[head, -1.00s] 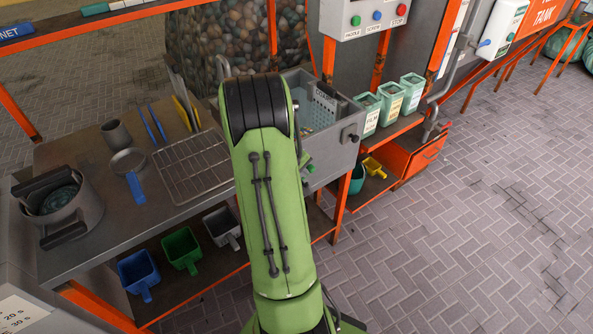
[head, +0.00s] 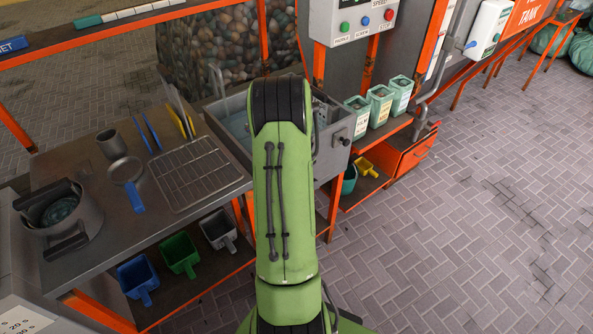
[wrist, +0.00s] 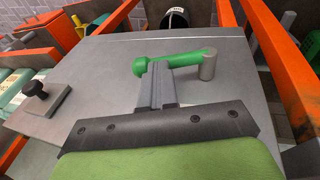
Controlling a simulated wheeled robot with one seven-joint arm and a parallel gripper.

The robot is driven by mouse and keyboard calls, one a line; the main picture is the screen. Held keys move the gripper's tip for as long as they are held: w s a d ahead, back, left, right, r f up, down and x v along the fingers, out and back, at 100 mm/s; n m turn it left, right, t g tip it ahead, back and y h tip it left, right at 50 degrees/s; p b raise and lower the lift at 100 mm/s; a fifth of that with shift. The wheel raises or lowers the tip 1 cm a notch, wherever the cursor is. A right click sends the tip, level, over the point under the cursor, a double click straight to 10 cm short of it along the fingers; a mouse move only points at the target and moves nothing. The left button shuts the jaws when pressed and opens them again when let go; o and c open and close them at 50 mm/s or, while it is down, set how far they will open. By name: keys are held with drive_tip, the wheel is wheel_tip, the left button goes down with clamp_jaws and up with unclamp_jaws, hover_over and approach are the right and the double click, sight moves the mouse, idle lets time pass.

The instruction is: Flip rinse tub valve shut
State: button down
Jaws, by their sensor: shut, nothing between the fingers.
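The valve lever (wrist: 178,61) shows in the wrist view as a green handle with a rounded knob at its left end. Its right end meets a short grey post (wrist: 208,66) on a flat grey metal panel (wrist: 110,75). The handle lies roughly crosswise in the picture. My gripper (wrist: 153,72) is shut and empty, with its narrow fingers at the handle beside the knob; I cannot tell whether they touch it. In the head view the rinse tub (head: 238,122) is partly behind my green arm, and the lever and gripper are hidden.
A black knob (wrist: 35,89) sits on the panel's left in the wrist view. Orange frame bars (wrist: 275,55) stand close on the right. In the head view, a bench with a wire rack (head: 198,172) is left of the arm. Open paved floor lies right.

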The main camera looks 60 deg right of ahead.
drive_tip(key=shift+s+d+f+t+y, duration=0.2)
drive_tip(key=shift+d+f+y, duration=0.1)
drive_tip(key=shift+f+y, duration=0.15)
drive_tip(key=shift+s+d+f+t+y, duration=0.2)
drive_tip(key=shift+d+f+y, duration=0.1)
drive_tip(key=shift+y, duration=0.25)
